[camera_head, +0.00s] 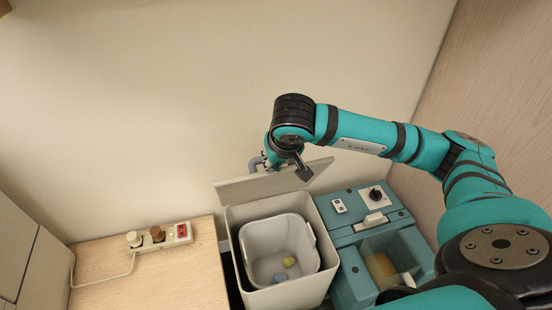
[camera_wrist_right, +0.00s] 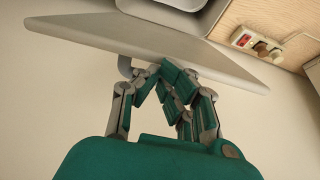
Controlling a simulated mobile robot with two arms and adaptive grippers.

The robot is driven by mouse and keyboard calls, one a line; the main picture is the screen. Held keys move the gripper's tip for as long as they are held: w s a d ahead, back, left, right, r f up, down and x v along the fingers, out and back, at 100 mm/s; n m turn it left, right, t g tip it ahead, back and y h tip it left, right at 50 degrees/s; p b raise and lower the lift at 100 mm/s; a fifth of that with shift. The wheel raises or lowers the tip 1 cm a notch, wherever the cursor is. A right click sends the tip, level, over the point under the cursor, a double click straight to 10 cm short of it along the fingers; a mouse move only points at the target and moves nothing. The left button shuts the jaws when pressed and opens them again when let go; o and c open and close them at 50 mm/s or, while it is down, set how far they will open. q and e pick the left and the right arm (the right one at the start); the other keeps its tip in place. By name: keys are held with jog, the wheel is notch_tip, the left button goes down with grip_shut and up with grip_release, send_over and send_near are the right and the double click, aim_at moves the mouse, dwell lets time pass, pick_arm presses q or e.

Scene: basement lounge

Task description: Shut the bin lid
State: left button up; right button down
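The bin (camera_head: 290,296) is a pale box holding a light grey inner bucket (camera_head: 262,265). Its flat pale lid (camera_head: 236,190) is open, standing up and tilted at the bin's back edge. The lid crosses the right wrist view (camera_wrist_right: 140,36) as a slanted panel. My right gripper (camera_wrist_right: 166,74) is behind the lid, on the wall side, with its fingers curled together and nothing seen between them. The fingertips are close to the lid; I cannot tell if they touch. In the head view the lid and wrist partly hide the gripper (camera_head: 258,163). My left gripper is not in view.
A teal machine (camera_head: 350,240) stands close on the right. A wooden top (camera_head: 150,285) with a power strip (camera_head: 160,238) is on the left. The wall is close behind.

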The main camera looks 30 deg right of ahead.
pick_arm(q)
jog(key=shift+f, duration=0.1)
pick_arm(e)
jog(key=shift+s, duration=0.1)
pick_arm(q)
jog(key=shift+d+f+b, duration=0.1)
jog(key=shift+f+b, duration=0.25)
pick_arm(e)
jog(key=shift+s+a+f, duration=0.15)
jog(key=shift+s, duration=0.2)
jog(key=shift+s+a+f, duration=0.1)
jog(key=shift+s, duration=0.25)
jog(key=shift+r, duration=0.1)
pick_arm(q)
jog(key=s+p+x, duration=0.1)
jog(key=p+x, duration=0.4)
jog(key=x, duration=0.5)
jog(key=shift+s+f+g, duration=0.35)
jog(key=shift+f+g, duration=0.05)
pick_arm(e)
notch_tip(320, 180, up, 9)
jog(key=s, duration=0.2)
jog(key=shift+a, duration=0.25)
